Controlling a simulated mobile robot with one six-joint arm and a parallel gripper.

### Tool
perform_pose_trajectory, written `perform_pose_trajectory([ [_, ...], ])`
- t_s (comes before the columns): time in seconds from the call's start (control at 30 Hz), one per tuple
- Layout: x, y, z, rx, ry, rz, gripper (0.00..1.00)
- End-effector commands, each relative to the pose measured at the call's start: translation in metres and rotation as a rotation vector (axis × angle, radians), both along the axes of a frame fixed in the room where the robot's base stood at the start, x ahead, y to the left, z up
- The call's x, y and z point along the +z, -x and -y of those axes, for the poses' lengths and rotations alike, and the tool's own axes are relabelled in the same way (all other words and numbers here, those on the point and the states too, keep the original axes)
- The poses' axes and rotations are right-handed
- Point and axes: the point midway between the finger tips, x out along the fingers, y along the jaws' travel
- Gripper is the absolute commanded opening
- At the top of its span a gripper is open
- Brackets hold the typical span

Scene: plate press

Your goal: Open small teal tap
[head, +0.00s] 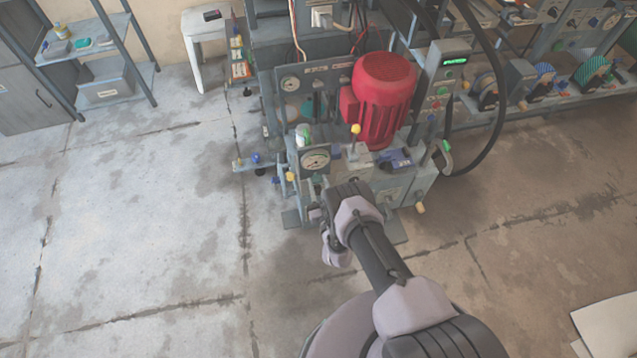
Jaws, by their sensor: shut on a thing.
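The press machine (408,178) stands at the upper middle, with a red motor (383,95) on top and a round gauge (316,160) on its front. My arm reaches up from the lower right to the machine's front. My gripper (322,212) is at the machine's lower front, just below the gauge. It is shut on a small part there, at the place of the small teal tap. My gripper and wrist hide most of that part, so its colour and handle angle cannot be made out.
A yellow-knobbed lever (355,130) stands upright behind my wrist. A blue-handled fitting (256,159) sticks out left of the machine. A black hose (497,110) loops at the right. A shelf (108,80) and white stool (205,35) stand back left. The left floor is clear.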

Motion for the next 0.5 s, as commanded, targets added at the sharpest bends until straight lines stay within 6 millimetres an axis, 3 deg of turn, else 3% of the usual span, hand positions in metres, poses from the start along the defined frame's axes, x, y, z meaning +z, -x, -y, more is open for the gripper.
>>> perform_pose_trajectory([
  [0.5, 0.002, -0.0005, -0.0024, 0.001, 0.423, 0.126, 0.0],
])
